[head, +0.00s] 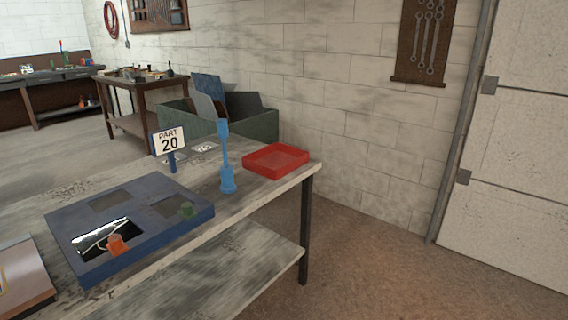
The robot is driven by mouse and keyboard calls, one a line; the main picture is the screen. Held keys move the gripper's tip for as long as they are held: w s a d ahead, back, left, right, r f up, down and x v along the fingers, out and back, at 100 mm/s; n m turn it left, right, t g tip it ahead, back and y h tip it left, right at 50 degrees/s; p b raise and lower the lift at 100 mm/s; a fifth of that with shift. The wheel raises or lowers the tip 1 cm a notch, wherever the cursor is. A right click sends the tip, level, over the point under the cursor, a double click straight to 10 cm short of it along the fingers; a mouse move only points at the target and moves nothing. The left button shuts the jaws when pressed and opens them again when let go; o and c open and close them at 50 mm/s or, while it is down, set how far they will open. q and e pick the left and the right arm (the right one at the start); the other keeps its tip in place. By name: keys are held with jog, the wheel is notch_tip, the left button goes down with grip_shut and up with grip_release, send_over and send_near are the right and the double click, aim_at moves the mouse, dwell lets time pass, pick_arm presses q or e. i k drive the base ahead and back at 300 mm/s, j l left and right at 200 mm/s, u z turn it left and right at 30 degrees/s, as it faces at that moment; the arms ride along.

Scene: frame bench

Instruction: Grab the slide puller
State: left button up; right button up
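A light blue tool (225,150) stands upright near the right part of the bench, with a wide foot, a narrow shaft and a flared top. It is the only tool-like object on this bench, and I take it to be the slide puller. A dark blue frame (140,237) lies flat to its left. Neither of my grippers shows in the head view.
A brown-grey panel (22,280) lies at the left edge. A green crate (262,124) of panels stands behind. Floor to the right is clear.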

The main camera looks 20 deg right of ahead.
aim_at(222, 123)
jog(key=z, duration=0.4)
jog(key=i+u, duration=0.1)
jog(key=u, duration=0.35)
jog(key=l+u, duration=0.15)
jog(key=u, duration=0.35)
jog(key=i+l+u, duration=0.1)
jog(key=u, duration=0.35)
jog(key=l+u, duration=0.3)
jog(key=l, duration=0.15)
jog(key=i+l+u, duration=0.1)
jog(key=l+u, duration=0.2)
jog(key=l, duration=0.15)
jog(key=l+u, duration=0.1)
jog(key=l, duration=0.75)
jog(key=l+u, duration=0.15)
jog(key=l, duration=0.65)
jog(key=k, duration=0.05)
